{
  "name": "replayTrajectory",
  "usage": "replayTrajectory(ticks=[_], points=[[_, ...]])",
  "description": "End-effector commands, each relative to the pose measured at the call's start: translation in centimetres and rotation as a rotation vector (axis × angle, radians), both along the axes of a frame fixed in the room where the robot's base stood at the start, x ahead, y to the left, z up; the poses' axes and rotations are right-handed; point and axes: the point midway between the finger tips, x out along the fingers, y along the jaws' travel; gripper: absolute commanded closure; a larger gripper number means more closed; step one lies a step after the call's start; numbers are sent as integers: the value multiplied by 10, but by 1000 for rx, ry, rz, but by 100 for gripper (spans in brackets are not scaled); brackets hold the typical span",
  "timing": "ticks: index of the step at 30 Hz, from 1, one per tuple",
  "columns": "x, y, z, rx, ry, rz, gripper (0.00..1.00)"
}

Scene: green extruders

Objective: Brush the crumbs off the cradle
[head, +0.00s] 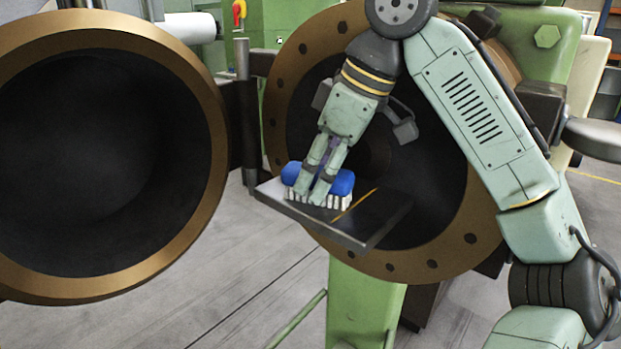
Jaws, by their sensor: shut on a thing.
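The cradle (375,222) is a dark, flat, tray-like plate that juts out in front of the extruder's round opening. My gripper (322,190) is shut on a blue brush (342,182) with white bristles. The fingers point down over the brush and hide its middle. The bristles (340,203) are at the left part of the cradle's top and appear to touch it. An orange-brown streak (354,204) lies on the cradle just right of the brush; it looks like crumbs or a mark, and I cannot tell which. Other crumbs are too small to make out.
A large round door (205,160) with a bronze rim stands open at the left on a dark hinge (243,120). The extruder's bolted bronze flange (440,262) surrounds the opening behind the cradle. A green stand (362,300) is below. Grey floor (240,270) is clear at lower left.

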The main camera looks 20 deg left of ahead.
Motion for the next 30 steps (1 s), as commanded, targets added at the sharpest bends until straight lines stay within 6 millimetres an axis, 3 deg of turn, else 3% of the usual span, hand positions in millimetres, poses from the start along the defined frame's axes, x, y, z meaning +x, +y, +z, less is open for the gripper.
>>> replayTrajectory(ticks=[8,21,30], points=[[10,-4,0,1,1,-2,100],[42,-16,-2,4,3,-4,100],[38,-15,-7,5,6,-4,100]])
